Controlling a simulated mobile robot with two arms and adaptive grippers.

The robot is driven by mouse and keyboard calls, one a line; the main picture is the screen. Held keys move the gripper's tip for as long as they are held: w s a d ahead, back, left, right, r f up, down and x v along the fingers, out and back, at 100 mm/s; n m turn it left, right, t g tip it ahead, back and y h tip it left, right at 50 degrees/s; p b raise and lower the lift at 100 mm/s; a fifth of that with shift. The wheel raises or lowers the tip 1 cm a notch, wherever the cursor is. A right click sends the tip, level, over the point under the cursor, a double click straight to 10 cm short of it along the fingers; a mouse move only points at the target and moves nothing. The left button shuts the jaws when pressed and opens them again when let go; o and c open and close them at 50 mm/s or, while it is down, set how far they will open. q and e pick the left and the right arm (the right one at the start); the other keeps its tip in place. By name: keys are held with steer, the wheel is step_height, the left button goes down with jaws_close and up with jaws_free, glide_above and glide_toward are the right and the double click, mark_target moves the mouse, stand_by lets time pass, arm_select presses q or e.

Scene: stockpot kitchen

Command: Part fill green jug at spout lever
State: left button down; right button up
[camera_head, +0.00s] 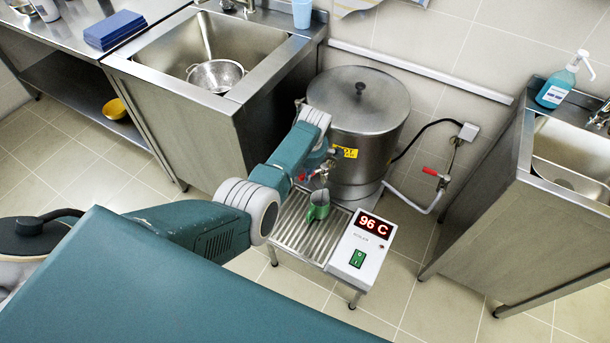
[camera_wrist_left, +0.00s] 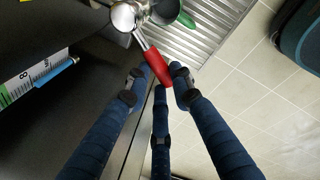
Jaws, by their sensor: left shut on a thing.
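The green jug (camera_head: 318,207) stands on the ribbed drip tray (camera_head: 296,229) under the steel stockpot's spout. Its inside and any water level cannot be made out. In the left wrist view a green edge of the jug (camera_wrist_left: 187,20) shows behind the metal tap (camera_wrist_left: 124,16). The red spout lever (camera_wrist_left: 153,66) runs down from the tap between my fingertips. My left gripper (camera_wrist_left: 161,86) is shut on the lever's red handle. In the head view my left arm reaches over to the pot's front and partly hides the spout. My right gripper is not in view.
The boiler panel (camera_head: 370,240) reads 96 C and has a green switch (camera_head: 357,259). The lidded stockpot (camera_head: 358,105) stands behind the tray. A red-handled valve (camera_head: 431,172) on a white pipe is at right. Steel sink units stand on both sides.

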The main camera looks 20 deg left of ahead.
arm_select(q)
steer(key=shift+s+d+f, duration=0.1)
steer(key=shift+s+d, duration=0.05)
steer(key=shift+d, duration=0.05)
steer(key=shift+n, duration=0.3)
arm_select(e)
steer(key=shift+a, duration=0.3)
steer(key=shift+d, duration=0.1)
arm_select(q)
steer(key=c, duration=1.5)
jaws_free()
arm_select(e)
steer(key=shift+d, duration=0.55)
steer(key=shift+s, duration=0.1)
arm_select(q)
steer(key=r, duration=0.4)
steer(key=s+d+r, duration=0.1)
steer(key=r, duration=0.3)
steer(key=d+r, duration=0.1)
steer(key=r, duration=0.3)
steer(key=shift+s, duration=0.15)
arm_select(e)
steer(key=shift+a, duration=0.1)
